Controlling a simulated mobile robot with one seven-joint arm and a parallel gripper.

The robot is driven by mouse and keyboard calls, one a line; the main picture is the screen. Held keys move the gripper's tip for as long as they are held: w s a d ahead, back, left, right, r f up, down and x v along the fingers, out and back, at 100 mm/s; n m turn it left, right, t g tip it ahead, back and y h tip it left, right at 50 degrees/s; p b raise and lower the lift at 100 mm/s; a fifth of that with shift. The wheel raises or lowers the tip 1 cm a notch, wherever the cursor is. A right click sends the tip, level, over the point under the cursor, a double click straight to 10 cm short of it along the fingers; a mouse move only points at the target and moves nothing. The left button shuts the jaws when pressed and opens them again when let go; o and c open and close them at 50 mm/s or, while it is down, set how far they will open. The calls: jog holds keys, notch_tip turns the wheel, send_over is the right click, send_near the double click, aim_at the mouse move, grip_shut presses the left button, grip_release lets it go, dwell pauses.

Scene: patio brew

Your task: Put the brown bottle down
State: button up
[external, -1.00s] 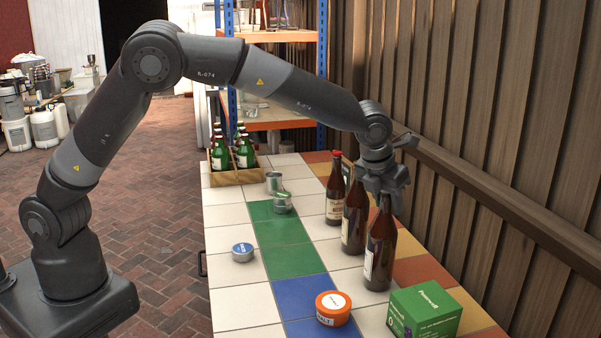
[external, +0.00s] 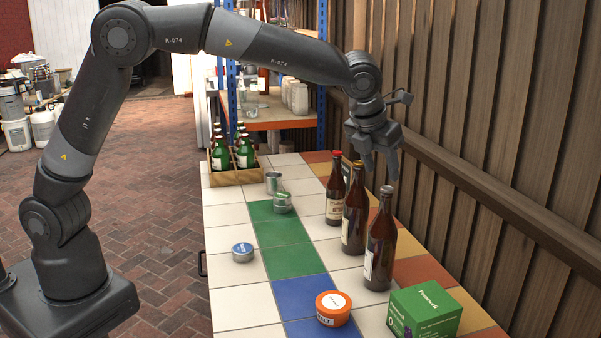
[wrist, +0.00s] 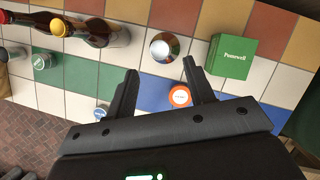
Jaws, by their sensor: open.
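Three brown bottles stand upright in a row on the tiled table (external: 238,303). The nearest bottle (external: 380,250) has a silver cap. It is seen from above in the wrist view (wrist: 165,47). The middle brown bottle (external: 353,222) has a yellow cap, and the farthest brown bottle (external: 335,195) has a red cap. My gripper (external: 380,172) is open and empty, above the bottles and clear of the silver cap. Its two spread fingers also show in the wrist view (wrist: 160,68).
A green box (external: 425,312) and an orange tub (external: 333,308) are near the front. A blue-lidded tin (external: 243,252), two cans (external: 273,182) and a crate of green bottles (external: 237,178) stand left and back. A wooden wall (external: 500,130) bounds the right.

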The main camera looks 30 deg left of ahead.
jog(key=w+a+r+n, duration=0.1)
jog(key=a+r+n, duration=0.2)
jog(key=a+n, duration=0.55)
jog(key=a+r+n, duration=0.3)
jog(key=a, duration=1)
jog(key=w+a+r+n, duration=0.1)
jog(key=a+r+n, duration=0.4)
jog(key=a, duration=0.6)
jog(key=s+a+f+n, duration=0.3)
jog(key=s+a+n, duration=0.6)
jog(key=a+n, duration=0.2)
jog(key=s+a+f+n+t+y, duration=0.1)
jog(key=s+a+f+n, duration=0.3)
jog(key=s+a+n, duration=0.6)
jog(key=shift+a+n, duration=0.7)
jog(key=shift+n, duration=0.35)
